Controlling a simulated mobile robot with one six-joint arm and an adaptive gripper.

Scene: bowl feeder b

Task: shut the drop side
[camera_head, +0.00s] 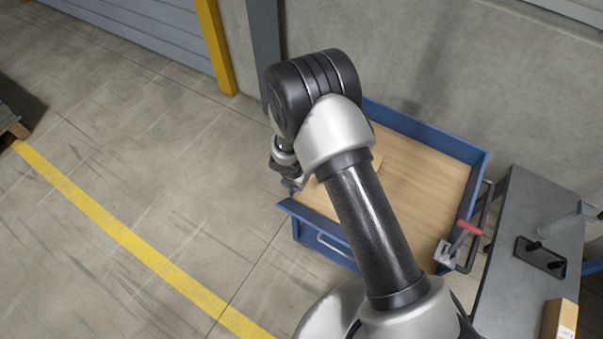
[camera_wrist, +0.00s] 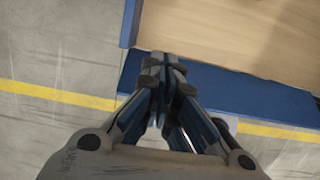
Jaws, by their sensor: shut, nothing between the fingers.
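In the wrist view the panel (camera_wrist: 235,95) runs to the right along the wood. My gripper (camera_head: 292,185) is shut and empty at the panel's left end. In the wrist view its fingertips (camera_wrist: 165,62) overlap that end; contact cannot be told.
A red-handled clamp (camera_head: 465,228) sits at the cart's right corner, beside a black bar handle (camera_head: 482,220). A grey table (camera_head: 520,200) on the right carries a black tray (camera_head: 540,256) and a cardboard box (camera_head: 560,318). Open floor lies left, with a yellow line (camera_head: 120,232).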

